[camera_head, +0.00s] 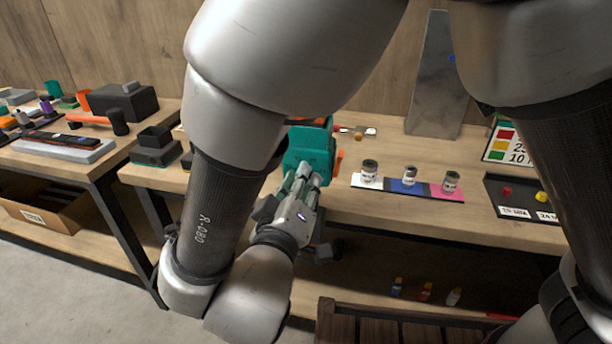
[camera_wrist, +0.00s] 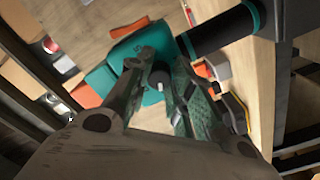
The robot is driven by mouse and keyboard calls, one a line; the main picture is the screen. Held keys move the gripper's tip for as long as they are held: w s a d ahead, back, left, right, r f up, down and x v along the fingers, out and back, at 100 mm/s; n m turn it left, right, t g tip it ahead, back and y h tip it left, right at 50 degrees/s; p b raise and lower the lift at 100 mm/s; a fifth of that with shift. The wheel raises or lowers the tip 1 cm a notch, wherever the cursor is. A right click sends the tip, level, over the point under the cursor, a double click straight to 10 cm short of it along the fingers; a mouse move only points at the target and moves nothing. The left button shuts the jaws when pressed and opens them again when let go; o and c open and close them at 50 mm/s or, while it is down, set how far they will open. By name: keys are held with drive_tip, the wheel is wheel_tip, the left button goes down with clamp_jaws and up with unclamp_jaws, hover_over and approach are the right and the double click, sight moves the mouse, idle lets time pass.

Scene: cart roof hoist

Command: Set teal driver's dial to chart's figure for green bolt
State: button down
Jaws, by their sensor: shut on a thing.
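The teal driver (camera_head: 308,152) stands on the workbench, with my gripper (camera_head: 309,176) at its near side. In the wrist view its teal body (camera_wrist: 128,50) lies just beyond the fingers. My gripper (camera_wrist: 160,88) is shut on a small dark dial with a pale mark (camera_wrist: 158,79) on the driver. The fingers hide part of the dial, and its setting cannot be read. The chart (camera_head: 503,143) stands at the right with red, yellow and green squares; my arm hides part of its figures, and "10" shows beside green. No green bolt can be made out.
Small jars stand on a white, blue and pink strip (camera_head: 407,187) right of the driver. A grey metal panel (camera_head: 428,85) leans behind. A black block (camera_head: 155,152) stands left.

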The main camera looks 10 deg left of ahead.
drive_tip(key=shift+n, duration=0.6)
drive_tip(key=c, duration=1.2)
unclamp_jaws()
drive_tip(key=shift+c, duration=0.2)
drive_tip(key=s, duration=1.2)
drive_tip(key=shift+a, duration=0.45)
